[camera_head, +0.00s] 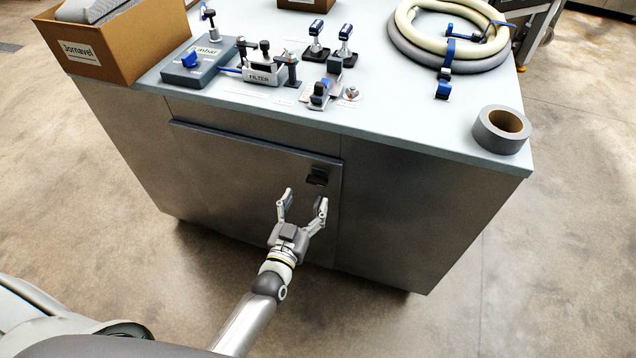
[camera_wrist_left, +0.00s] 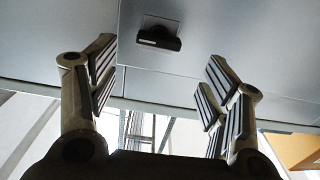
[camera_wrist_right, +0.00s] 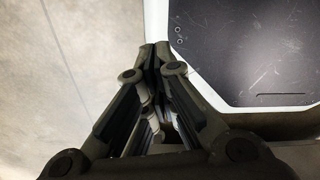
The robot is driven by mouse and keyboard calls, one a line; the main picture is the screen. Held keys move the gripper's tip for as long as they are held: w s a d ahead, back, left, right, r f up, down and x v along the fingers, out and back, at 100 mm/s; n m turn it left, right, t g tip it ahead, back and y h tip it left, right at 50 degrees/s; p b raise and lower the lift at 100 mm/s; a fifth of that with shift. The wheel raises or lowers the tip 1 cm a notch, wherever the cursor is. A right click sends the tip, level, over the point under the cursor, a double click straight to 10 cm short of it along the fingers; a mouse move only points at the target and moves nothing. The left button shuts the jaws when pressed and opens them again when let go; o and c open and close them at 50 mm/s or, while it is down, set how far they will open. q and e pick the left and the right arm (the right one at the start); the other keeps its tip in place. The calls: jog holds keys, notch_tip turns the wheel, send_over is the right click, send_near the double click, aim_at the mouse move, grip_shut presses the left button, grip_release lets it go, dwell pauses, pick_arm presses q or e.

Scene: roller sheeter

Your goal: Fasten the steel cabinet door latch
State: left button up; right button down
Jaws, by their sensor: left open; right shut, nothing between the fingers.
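The steel cabinet door (camera_head: 250,175) is on the cabinet front and looks closed or nearly so. Its dark latch (camera_head: 317,177) sits near the door's upper right corner. The latch also shows in the left wrist view (camera_wrist_left: 154,39), beyond and between the fingertips. My left gripper (camera_head: 303,199) is open and empty, a little below and in front of the latch, apart from it. Its fingers are spread wide in the left wrist view (camera_wrist_left: 160,75). My right gripper (camera_wrist_right: 156,50) is shut and empty, and shows only in the right wrist view.
The cabinet top holds a cardboard box (camera_head: 125,45), a grey device (camera_head: 200,62), a filter unit (camera_head: 263,75), small clamps, a coiled hose (camera_head: 405,40) and a tape roll (camera_head: 501,130). The floor in front is clear.

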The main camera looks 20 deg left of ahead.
aim_at(316, 183)
pick_arm(q)
jog(key=w, duration=0.6)
jog(key=shift+d, duration=0.25)
jog(key=shift+w, duration=0.55)
pick_arm(e)
jog(key=shift+d, duration=0.7)
pick_arm(q)
jog(key=c, duration=1)
pick_arm(e)
jog(key=shift+w+a, duration=0.1)
jog(key=shift+a, duration=0.15)
